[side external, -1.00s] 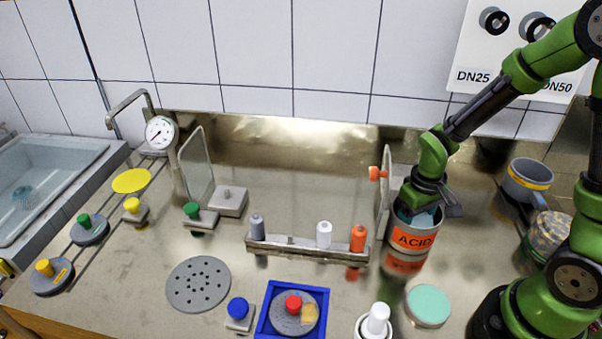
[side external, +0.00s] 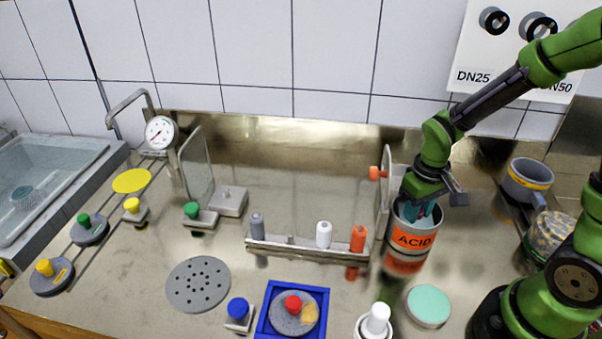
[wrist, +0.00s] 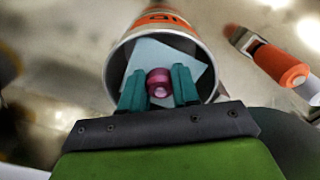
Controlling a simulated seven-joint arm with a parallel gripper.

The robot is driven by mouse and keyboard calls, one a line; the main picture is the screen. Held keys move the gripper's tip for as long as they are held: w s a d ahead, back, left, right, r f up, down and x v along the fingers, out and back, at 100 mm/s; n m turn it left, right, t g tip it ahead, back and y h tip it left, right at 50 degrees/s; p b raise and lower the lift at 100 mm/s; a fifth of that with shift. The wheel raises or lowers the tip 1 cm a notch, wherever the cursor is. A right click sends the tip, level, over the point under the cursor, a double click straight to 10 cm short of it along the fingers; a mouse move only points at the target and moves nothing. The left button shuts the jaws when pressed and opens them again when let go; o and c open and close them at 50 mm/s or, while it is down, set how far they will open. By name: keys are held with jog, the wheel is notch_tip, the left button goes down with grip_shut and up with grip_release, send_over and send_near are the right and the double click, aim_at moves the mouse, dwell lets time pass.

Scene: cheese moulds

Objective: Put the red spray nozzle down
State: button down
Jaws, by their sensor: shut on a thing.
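The red spray nozzle (wrist: 159,83) shows in the wrist view as a small pinkish-red round piece between my two teal fingers. My gripper (wrist: 159,92) is shut on it. The nozzle is above or inside the mouth of the pot labelled ACID (side external: 414,240); its exact height is unclear. In the side view my gripper (side external: 424,212) points down into this pot, and the pot's rim and wall hide the fingertips and the nozzle. A pale blue sheet (wrist: 150,55) lies inside the pot, below the fingers.
A rack (side external: 305,250) with grey, white and orange bottles stands left of the pot. An upright panel (side external: 384,190) with an orange knob stands close at the pot's left. A mint disc (side external: 428,306) and a white bottle (side external: 376,321) are in front. The counter's middle behind the rack is clear.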

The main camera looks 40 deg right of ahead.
jog(key=r, duration=0.7)
jog(key=shift+w+d+r, duration=0.1)
jog(key=shift+w+r, duration=0.15)
jog(key=shift+r, duration=0.05)
jog(key=w+d+r+n, duration=0.2)
jog(key=w+d+r, duration=0.2)
jog(key=w+r, duration=0.3)
jog(key=w+a+f+n, duration=0.1)
jog(key=w+a+n, duration=0.1)
jog(key=w+a, duration=0.8)
jog(key=n, duration=0.5)
send_over(213, 285)
notch_tip(213, 285, down, 12)
jog(key=shift+r, duration=0.25)
jog(key=shift+f, duration=2.25)
jog(key=shift+f, duration=0.1)
